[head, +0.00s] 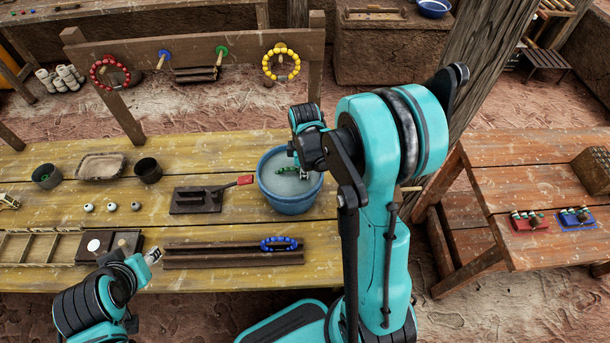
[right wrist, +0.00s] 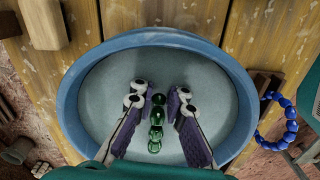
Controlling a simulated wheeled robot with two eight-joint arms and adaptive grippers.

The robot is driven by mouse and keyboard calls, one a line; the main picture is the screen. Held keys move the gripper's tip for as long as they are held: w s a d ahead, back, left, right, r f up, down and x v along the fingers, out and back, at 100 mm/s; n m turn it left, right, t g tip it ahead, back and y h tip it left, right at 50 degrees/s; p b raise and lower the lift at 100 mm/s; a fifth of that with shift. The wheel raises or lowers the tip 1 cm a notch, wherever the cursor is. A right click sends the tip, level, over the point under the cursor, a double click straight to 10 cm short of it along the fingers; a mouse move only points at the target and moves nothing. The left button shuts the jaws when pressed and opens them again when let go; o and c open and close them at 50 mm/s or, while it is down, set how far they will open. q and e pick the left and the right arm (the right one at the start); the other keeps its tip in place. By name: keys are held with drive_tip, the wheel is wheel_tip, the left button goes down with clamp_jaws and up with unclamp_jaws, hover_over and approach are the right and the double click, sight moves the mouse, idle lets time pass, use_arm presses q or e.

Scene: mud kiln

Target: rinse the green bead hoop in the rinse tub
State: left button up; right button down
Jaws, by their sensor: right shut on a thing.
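The rinse tub (head: 290,204) is a round blue tub of pale water on the plank table. It also fills most of the right wrist view (right wrist: 72,95). The green bead hoop (head: 287,170) is inside the tub's outline. In the right wrist view the hoop (right wrist: 156,125) shows edge-on as a row of shiny beads between the fingers. My right gripper (right wrist: 160,98) is shut on it, over the water. I cannot tell how deep the hoop sits. My left gripper (head: 153,256) is near the table's front edge, apart from other things; its jaws are too small to read.
A blue bead hoop (head: 280,244) lies on a dark wooden rack (head: 215,256) in front of the tub. Red (head: 108,72) and yellow (head: 281,64) hoops hang on the back rail.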

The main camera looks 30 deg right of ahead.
wheel_tip(320, 180, up, 12)
drive_tip(key=p, duration=0.8)
